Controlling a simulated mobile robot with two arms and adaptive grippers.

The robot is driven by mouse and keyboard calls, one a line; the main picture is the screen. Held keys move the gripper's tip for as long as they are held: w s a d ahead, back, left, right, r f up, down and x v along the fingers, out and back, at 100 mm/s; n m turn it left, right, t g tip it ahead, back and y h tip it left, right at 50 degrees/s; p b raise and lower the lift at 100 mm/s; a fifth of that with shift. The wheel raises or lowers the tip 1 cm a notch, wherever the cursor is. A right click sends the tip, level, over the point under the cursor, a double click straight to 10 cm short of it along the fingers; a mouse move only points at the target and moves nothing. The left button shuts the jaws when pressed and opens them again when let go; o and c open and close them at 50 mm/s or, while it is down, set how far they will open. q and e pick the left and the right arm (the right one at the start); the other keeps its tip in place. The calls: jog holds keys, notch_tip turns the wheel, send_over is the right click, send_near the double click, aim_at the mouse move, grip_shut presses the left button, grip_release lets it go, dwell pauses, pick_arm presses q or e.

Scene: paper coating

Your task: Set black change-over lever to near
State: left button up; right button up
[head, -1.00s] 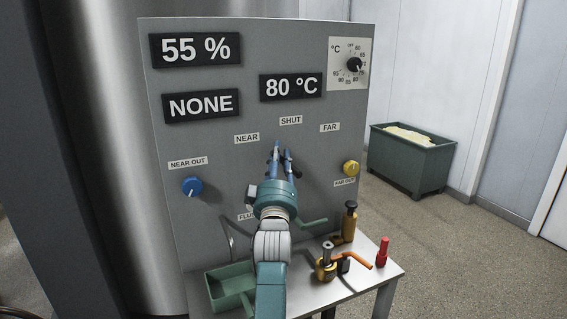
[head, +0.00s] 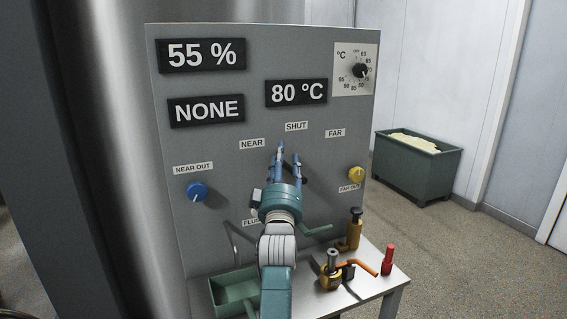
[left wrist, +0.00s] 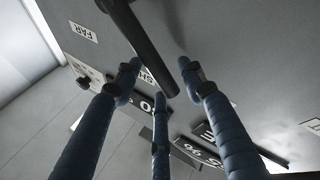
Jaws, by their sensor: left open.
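The black change-over lever (left wrist: 142,45) shows in the left wrist view as a thick dark bar slanting down from the top. Its free end lies between the blue fingers of my left gripper (left wrist: 158,78). I cannot tell whether they touch it. In the head view my open left gripper (head: 288,152) is in front of the panel (head: 215,145), below the SHUT label (head: 296,126) and between the NEAR label (head: 252,143) and the FAR label (head: 335,133). There the gripper and arm largely hide the lever. My right gripper is not in view.
A blue knob (head: 197,191) and a yellow knob (head: 357,174) flank the gripper on the panel. Below, a small metal table (head: 318,298) bears a green tray (head: 232,291), an orange-handled valve and a red-handled item (head: 388,260). A green bin (head: 414,172) stands at right.

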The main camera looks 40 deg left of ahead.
pick_arm(q)
notch_tip(320, 180, up, 9)
jog(key=shift+f, duration=0.1)
jog(key=shift+r, duration=0.25)
